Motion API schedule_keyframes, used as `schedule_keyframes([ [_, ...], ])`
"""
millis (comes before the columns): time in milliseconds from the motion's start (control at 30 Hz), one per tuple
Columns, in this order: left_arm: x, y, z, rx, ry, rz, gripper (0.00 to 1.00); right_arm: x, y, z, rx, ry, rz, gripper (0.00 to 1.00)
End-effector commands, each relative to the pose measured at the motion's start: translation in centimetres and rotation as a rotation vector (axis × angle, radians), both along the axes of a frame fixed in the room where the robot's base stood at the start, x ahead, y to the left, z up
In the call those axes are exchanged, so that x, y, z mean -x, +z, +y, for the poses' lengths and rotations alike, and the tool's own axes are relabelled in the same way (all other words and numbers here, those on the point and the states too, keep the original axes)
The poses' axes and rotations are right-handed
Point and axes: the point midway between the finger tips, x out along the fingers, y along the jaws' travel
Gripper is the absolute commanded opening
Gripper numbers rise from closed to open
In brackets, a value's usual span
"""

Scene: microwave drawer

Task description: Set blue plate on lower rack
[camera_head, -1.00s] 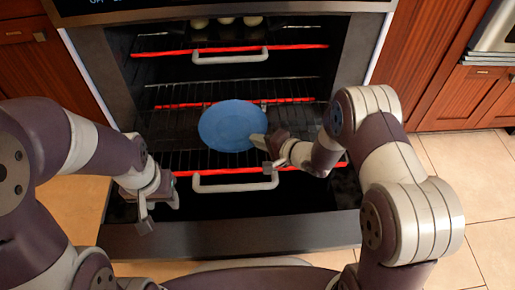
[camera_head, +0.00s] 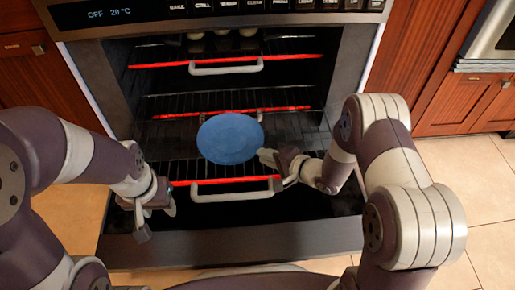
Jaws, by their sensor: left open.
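The blue plate (camera_head: 230,138) is in the head view, over the rear part of the pulled-out lower rack (camera_head: 188,170). It covers part of the middle rack's front; whether it rests fully on the wires I cannot tell. My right gripper (camera_head: 268,157) is at the plate's right edge, its fingertip touching or very close to the rim. Its jaw gap is too small to judge. My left gripper (camera_head: 156,221) is open and empty, left of the lower rack's handle and clear of the plate.
The lower rack's handle (camera_head: 236,195) is in front of the plate. The middle rack (camera_head: 180,104) and the upper rack (camera_head: 160,57) are behind and above, with pale round items on the upper one. The oven door (camera_head: 240,245) is open in front. Cabinets flank the oven.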

Motion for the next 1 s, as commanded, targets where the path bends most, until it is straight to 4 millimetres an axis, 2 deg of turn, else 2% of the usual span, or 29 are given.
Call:
schedule_keyframes([
  [33, 0.0, 1.6, 0.0, 0.000, 0.000, 0.000, 0.46, 0.8, 1.3, -0.9, -0.002, -0.005, 0.004, 0.14],
  [100, 0.0, 2.5, 0.0, 0.000, 0.000, 0.000, 0.46, 1.9, 2.0, -2.1, -0.001, -0.006, 0.005, 0.14],
  [200, 0.0, 3.5, 0.0, 0.000, 0.000, 0.000, 0.46, 3.3, 2.8, -3.5, -0.002, -0.005, 0.003, 0.14],
  [367, 0.0, 4.2, 0.0, 0.000, 0.000, 0.000, 0.46, 4.6, 3.2, -4.8, 0.008, -0.003, -0.001, 0.14],
  [467, 0.0, 4.2, 0.0, 0.000, 0.000, 0.000, 0.46, 3.4, 3.7, -6.4, 0.200, -0.007, -0.035, 0.14],
  [533, 0.0, 4.2, 0.0, 0.000, 0.000, 0.000, 0.46, 2.2, 5.0, -8.8, 0.494, 0.000, -0.049, 0.14],
  [567, 0.0, 4.1, 0.0, 0.000, 0.000, 0.000, 0.46, 2.2, 5.9, -9.9, 0.634, 0.014, -0.037, 0.14],
  [600, 0.0, 4.1, 0.0, 0.000, 0.000, 0.000, 0.46, 2.9, 7.2, -11.3, 0.805, 0.050, -0.003, 0.14],
  [667, 0.0, 4.1, 0.0, 0.000, 0.000, 0.000, 0.46, 5.3, 9.2, -12.7, 1.003, 0.139, 0.081, 0.14],
  [733, 0.0, 4.1, 0.0, 0.000, 0.000, 0.000, 0.46, 9.4, 11.2, -13.1, 1.128, 0.280, 0.188, 0.14],
  [800, 0.0, 4.1, 0.0, 0.000, 0.000, 0.000, 0.46, 13.4, 12.7, -12.4, 1.166, 0.429, 0.267, 0.14],
  [900, 0.0, 4.1, 0.0, 0.000, 0.000, 0.000, 0.46, 17.3, 13.9, -11.2, 1.154, 0.581, 0.321, 0.14],
  [1000, 0.0, 4.1, 0.0, 0.000, 0.000, 0.000, 0.46, 18.8, 14.3, -10.8, 1.140, 0.640, 0.337, 0.14],
])
